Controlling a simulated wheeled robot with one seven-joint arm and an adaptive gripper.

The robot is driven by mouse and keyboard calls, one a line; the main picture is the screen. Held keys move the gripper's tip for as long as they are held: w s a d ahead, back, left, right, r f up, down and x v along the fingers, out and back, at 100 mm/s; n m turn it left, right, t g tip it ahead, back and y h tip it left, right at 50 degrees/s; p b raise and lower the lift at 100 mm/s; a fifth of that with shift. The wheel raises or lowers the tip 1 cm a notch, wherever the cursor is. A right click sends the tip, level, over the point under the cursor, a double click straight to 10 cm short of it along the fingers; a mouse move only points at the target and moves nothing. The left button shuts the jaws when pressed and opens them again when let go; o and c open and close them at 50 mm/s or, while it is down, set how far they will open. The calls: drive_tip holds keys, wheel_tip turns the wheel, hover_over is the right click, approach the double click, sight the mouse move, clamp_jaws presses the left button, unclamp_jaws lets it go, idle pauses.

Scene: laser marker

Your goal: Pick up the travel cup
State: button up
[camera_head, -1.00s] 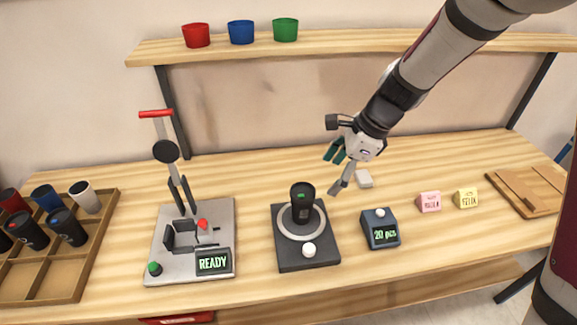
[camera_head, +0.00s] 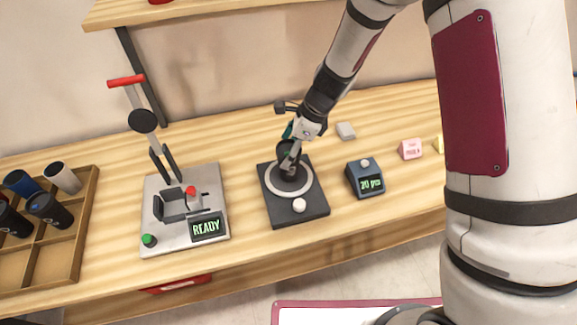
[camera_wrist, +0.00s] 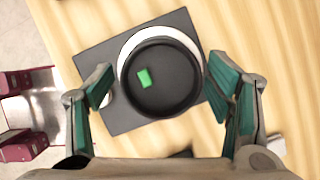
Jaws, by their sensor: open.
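A black travel cup (camera_head: 282,157) stands upright on a dark square plate (camera_head: 310,212) with a pale ring around its base. In the wrist view I look down onto the cup's round dark top (camera_wrist: 168,92), which shows a small green mark. My gripper (camera_head: 288,152) is at the cup; the wrist view shows its two teal-padded fingers (camera_wrist: 160,82) apart, one on each side of the cup. Small gaps show between the pads and the rim. In the head view a finger hides part of the cup.
A press with a READY display (camera_head: 208,228) stands to the left. A wooden tray (camera_head: 88,215) with several cups is farther left. A counter box reading 20 pcs (camera_head: 366,182) sits close on the right. Small blocks, including a pink one (camera_head: 411,150), lie beyond it.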

drive_tip(key=shift+p+x, duration=0.3)
drive_tip(key=shift+x, duration=1.85)
drive_tip(key=shift+d, duration=0.1)
drive_tip(key=c, duration=0.8)
drive_tip(key=shift+w+r, duration=0.1)
drive_tip(key=shift+r, duration=0.05)
